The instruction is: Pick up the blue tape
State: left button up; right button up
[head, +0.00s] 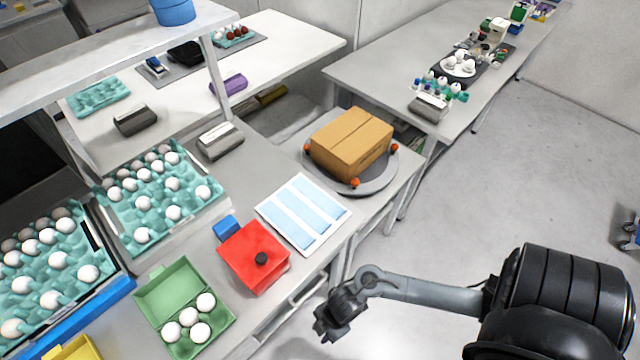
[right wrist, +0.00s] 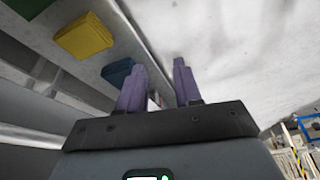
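A blue round thing (head: 172,12), cut off by the top edge, stands on the raised shelf at the upper left. A small blue block-like thing (head: 227,228) sits on the table beside a red box. I cannot tell which of these is the blue tape. My right gripper (head: 333,326) hangs beyond the table's front edge, below and right of the red box and apart from everything. In the right wrist view its two purple fingers (right wrist: 158,88) are spread with nothing between them. My left gripper is not in view.
The red box (head: 252,254) with a black knob stands near a green egg carton (head: 172,290). Teal egg trays (head: 118,212) fill the left. A cardboard box (head: 352,140) sits on a round turntable. A yellow thing (right wrist: 84,36) and a dark blue thing (right wrist: 116,72) show in the right wrist view.

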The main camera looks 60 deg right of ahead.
jog(key=d+r+n+g+p, duration=0.2)
jog(key=d+r+p, duration=0.4)
jog(key=d, duration=0.1)
jog(key=h+p, duration=0.3)
jog(key=p, duration=1.2)
send_near(343, 214)
jog(key=shift+s+a+f+n+t, duration=0.15)
jog(key=shift+f, duration=0.25)
jog(key=shift+s+a+f+n+t, duration=0.1)
jog(key=shift+f+n+t, duration=0.05)
jog(key=shift+f, duration=0.25)
jog(key=shift+d+f, duration=0.1)
jog(key=shift+f, duration=2.55)
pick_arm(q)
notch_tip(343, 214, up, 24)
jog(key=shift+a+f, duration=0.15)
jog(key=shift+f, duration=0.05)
pick_arm(e)
jog(key=shift+c, duration=0.3)
grip_shut()
